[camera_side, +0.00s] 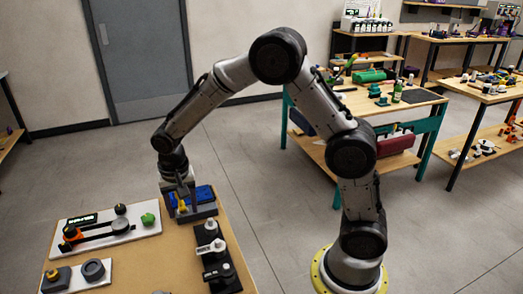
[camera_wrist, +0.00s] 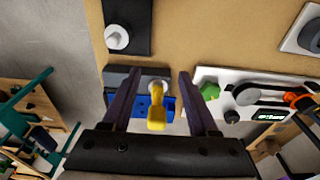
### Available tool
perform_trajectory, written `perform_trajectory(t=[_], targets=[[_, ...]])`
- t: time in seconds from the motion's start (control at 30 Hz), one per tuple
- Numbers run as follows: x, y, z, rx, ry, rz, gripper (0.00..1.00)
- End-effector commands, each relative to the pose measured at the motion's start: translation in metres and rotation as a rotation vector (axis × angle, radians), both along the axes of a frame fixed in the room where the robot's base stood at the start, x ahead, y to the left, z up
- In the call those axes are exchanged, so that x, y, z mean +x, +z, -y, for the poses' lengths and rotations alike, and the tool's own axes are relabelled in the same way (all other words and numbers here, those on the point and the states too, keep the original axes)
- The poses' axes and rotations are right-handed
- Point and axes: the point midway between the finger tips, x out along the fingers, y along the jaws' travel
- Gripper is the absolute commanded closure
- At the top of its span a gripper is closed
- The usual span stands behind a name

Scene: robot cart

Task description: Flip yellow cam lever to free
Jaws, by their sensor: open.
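The yellow cam lever (camera_wrist: 157,112) shows in the wrist view on a grey and blue fixture, between my two fingers. In the side view the lever (camera_side: 182,206) is small and partly hidden by my gripper. The fixture's blue block (camera_side: 203,195) sits in a dark grey base (camera_side: 205,212) at the board's far edge. My gripper (camera_wrist: 153,80) is open, with one finger on each side of the lever. I see no clear contact between the fingers and the lever. In the side view my gripper (camera_side: 180,190) is low over the fixture.
A white plate (camera_side: 140,230) with a green knob (camera_side: 148,219) and a black linkage lies left of the fixture in the side view. A black block with white knobs (camera_side: 211,248) stands nearer the camera. The bare wooden board (camera_side: 165,262) is clear between them.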

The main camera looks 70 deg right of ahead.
Motion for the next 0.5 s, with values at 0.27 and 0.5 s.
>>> perform_trajectory(t=[0.27, 0.5], targets=[[-0.006, -0.009, -0.006, -0.107, 0.005, 0.108, 0.40], [-0.008, -0.015, -0.009, -0.177, 0.006, 0.178, 0.40]])
